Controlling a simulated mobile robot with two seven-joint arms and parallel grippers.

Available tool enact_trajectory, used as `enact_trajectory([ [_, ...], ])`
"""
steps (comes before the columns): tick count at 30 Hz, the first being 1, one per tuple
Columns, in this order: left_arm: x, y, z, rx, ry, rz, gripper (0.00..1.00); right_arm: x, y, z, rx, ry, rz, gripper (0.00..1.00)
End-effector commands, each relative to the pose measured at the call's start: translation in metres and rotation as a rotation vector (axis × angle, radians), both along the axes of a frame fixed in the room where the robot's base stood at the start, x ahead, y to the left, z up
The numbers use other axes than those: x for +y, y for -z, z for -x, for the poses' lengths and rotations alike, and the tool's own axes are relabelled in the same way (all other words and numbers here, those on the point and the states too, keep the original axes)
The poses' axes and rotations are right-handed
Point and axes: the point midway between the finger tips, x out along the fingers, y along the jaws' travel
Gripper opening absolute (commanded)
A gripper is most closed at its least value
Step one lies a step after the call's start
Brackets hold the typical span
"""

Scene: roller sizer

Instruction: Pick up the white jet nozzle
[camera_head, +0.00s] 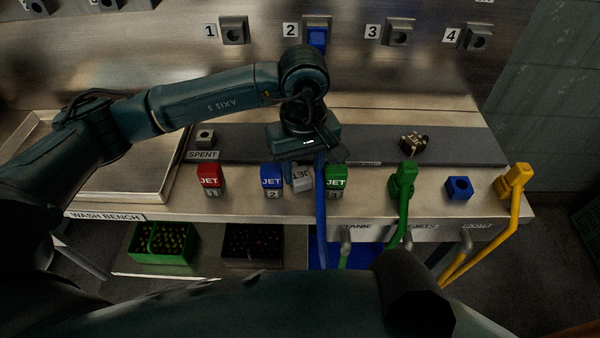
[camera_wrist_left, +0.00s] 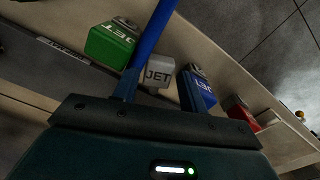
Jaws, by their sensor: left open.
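The white jet nozzle (camera_head: 300,179), a small pale block lettered JET, stands on the bench between the blue jet nozzle (camera_head: 271,180) and the green jet nozzle (camera_head: 336,182). In the head view my left gripper (camera_head: 308,162) is just above it and partly covers it. In the left wrist view the open left gripper (camera_wrist_left: 157,92) has one finger to each side of the white nozzle (camera_wrist_left: 158,73). I see no grip on it, and its lower part is hidden. The right gripper does not show.
A blue hose (camera_head: 320,210) runs close beside the white nozzle and the left gripper. A red jet nozzle (camera_head: 210,180) stands farther left. Green (camera_head: 402,185) and yellow (camera_head: 515,182) hose fittings and a blue block (camera_head: 459,188) stand to the right.

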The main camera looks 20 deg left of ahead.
Motion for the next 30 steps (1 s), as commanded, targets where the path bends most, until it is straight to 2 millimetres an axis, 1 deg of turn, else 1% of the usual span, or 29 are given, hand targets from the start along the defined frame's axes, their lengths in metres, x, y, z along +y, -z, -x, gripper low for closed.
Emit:
enact_trajectory([
  [1,0.002,0.011,0.000,0.009,-0.003,-0.005,0.42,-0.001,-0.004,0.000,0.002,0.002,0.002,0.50],
  [3,0.002,0.023,0.000,0.010,-0.003,-0.007,0.42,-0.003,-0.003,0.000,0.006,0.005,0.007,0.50],
  [7,0.003,0.032,-0.001,0.006,-0.003,-0.007,0.42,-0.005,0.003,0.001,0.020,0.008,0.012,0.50],
  [13,0.003,0.033,-0.001,0.005,-0.002,-0.006,0.42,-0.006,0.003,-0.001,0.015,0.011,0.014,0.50],
  [23,0.002,0.031,-0.001,0.004,-0.002,-0.005,0.14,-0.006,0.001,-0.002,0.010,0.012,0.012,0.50],
  [30,0.002,0.030,-0.001,0.002,-0.001,-0.004,0.14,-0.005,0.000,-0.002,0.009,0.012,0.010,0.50],
])
